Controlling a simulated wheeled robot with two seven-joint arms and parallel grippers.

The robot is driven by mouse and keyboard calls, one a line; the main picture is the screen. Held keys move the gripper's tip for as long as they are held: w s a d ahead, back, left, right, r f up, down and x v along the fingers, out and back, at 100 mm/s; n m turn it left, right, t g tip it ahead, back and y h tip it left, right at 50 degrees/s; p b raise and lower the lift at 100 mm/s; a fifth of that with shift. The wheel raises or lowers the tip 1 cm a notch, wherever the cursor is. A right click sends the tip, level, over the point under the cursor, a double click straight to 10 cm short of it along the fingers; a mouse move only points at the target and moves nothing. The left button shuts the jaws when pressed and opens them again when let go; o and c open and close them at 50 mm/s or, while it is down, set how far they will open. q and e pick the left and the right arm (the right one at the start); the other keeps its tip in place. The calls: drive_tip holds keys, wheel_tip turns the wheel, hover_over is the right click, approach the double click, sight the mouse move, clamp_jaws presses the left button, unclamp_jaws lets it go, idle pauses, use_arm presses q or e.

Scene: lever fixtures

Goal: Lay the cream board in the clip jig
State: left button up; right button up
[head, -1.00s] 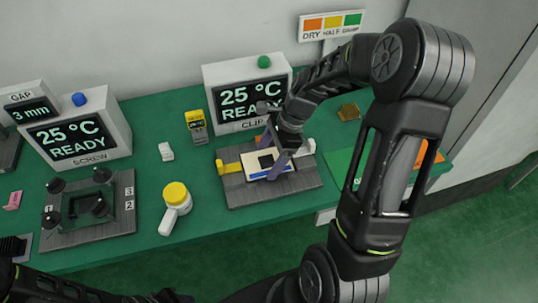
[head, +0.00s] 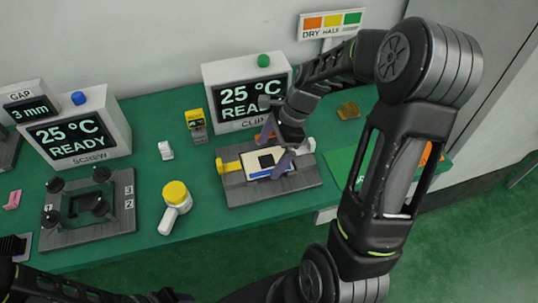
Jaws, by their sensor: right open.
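The cream board (head: 259,173) with a dark square and a blue edge strip lies in the clip jig (head: 238,192), a grey block with a yellow clip at its left and a white clip at its right. My right gripper (head: 275,152) is over the board with its fingers spread apart. I cannot tell whether a finger still touches the board. The arm hides part of the board's right and far side. My left arm shows only at the bottom left corner, and its gripper is not clearly seen.
The clip station display (head: 230,97) stands behind the jig. The screw jig (head: 122,218) with black knobs is at the left. A green mat (head: 340,165) lies at right.

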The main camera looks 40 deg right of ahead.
drive_tip(key=v, duration=0.6)
drive_tip(key=shift+s+r, duration=0.1)
drive_tip(key=shift+r, duration=0.05)
idle(0.3)
